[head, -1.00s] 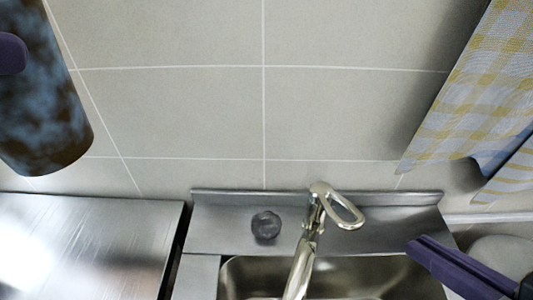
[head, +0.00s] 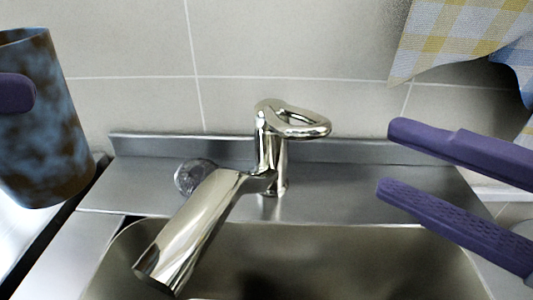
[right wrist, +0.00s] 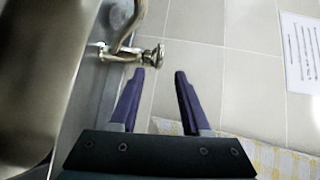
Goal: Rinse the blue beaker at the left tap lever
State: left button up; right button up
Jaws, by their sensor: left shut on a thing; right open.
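The blue beaker (head: 45,130), mottled with brown stains, is at the left edge of the head view, partly cut off. My left gripper (head: 14,93) is shut on it; only one purple finger shows. The tap (head: 272,160) stands behind the sink, its loop-shaped lever (head: 295,122) on top and its spout (head: 190,225) pointing to the front left. My right gripper (head: 385,160) is open and empty, to the right of the lever and apart from it. In the right wrist view the tap lever (right wrist: 152,55) is just beyond the open fingers (right wrist: 160,74).
The steel sink basin (head: 330,245) lies below the tap. A round dark knob-like thing (head: 194,177) is on the ledge left of the tap. Checked cloths (head: 460,45) hang at upper right. A tiled wall (head: 290,45) closes the back. A printed sheet (right wrist: 302,50) shows on the wall.

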aim_at(323, 133)
pick_arm(q)
jog(key=shift+d+f, duration=0.1)
jog(key=shift+f, duration=0.15)
jog(key=shift+r, duration=0.25)
notch_tip(323, 133, up, 2)
jog(key=p, duration=0.3)
jog(key=shift+r, duration=0.2)
pick_arm(e)
jog(key=shift+m, duration=0.3)
jog(key=x, duration=1.1)
jog(key=shift+r+p, duration=0.1)
jog(key=shift+p, duration=0.3)
pick_arm(q)
jog(key=shift+r, duration=0.45)
pick_arm(e)
jog(key=shift+w+a, duration=0.35)
jog(key=shift+a, duration=0.1)
